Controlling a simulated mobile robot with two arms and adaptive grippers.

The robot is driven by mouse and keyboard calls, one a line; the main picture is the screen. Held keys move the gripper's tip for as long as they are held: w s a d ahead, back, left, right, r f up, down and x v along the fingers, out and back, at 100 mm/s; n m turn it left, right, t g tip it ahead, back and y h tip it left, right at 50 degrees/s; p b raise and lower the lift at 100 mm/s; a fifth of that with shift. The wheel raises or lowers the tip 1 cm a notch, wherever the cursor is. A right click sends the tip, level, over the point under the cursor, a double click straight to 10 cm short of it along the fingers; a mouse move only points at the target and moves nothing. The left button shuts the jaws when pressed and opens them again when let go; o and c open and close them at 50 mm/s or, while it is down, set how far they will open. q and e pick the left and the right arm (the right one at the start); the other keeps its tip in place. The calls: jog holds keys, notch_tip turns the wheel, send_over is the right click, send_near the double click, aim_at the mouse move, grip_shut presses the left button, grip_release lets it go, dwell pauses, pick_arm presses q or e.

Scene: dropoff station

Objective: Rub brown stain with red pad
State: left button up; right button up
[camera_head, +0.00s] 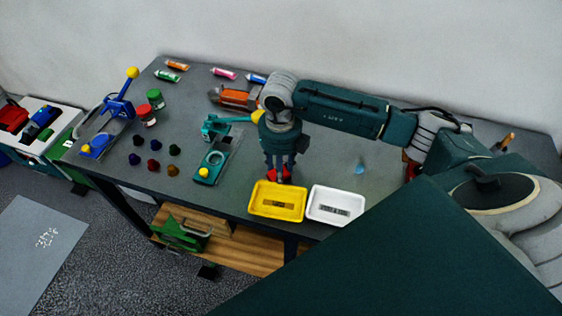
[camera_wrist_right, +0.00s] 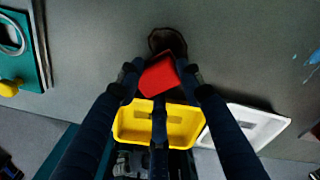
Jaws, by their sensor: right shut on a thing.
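My right gripper (camera_head: 281,176) points down at the table just behind the yellow tray. It is shut on the red pad (camera_head: 286,172), which also shows between the fingers in the right wrist view (camera_wrist_right: 158,75). The brown stain (camera_wrist_right: 167,39) is a dark round patch on the grey table (camera_wrist_right: 240,60), right beside the far edge of the pad in the wrist view. The pad seems to cover part of its near side. I cannot tell whether the pad touches the table. The stain is hidden in the head view. My left gripper is not in view.
A yellow tray (camera_head: 278,218) and a white tray (camera_head: 334,222) stand at the table's front edge. Left of the gripper is a teal tool with a yellow knob (camera_head: 203,172). A blue spot (camera_head: 360,167) lies to the right.

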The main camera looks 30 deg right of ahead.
jog(key=shift+w+d+f+b, duration=0.2)
jog(key=shift+w+d+b, duration=0.55)
jog(key=shift+d, duration=0.25)
jog(key=shift+w+d+r+b, duration=0.2)
jog(key=shift+w+d+b, duration=0.8)
jog(key=shift+w+d, duration=0.85)
jog(key=shift+s+d+f, duration=0.1)
jog(key=shift+s+f, duration=0.05)
jog(key=shift+s, duration=0.1)
jog(key=shift+s+a, duration=0.3)
jog(key=shift+s+a+f+p, duration=0.2)
jog(key=shift+s+a+p, duration=0.15)
jog(key=shift+s+a, duration=0.9)
jog(key=shift+s+a+p, duration=0.3)
jog(key=shift+s+a, duration=0.35)
jog(key=shift+a, duration=0.1)
jog(key=shift+c, duration=0.4)
jog(key=shift+s+a, duration=0.5)
jog(key=shift+a, duration=0.15)
jog(key=shift+w+d+r+b, duration=0.15)
jog(key=shift+w+d+b, duration=0.2)
jog(key=shift+w+d, duration=0.25)
jog(key=shift+w+d+r+b, duration=0.15)
jog(key=shift+w+d+b, duration=0.3)
jog(key=shift+w+d, duration=0.5)
jog(key=shift+w+d+b, duration=0.5)
jog(key=shift+d, duration=0.15)
jog(key=shift+w+d+b, duration=0.4)
jog(key=shift+w+d, duration=0.25)
jog(key=shift+d, duration=0.15)
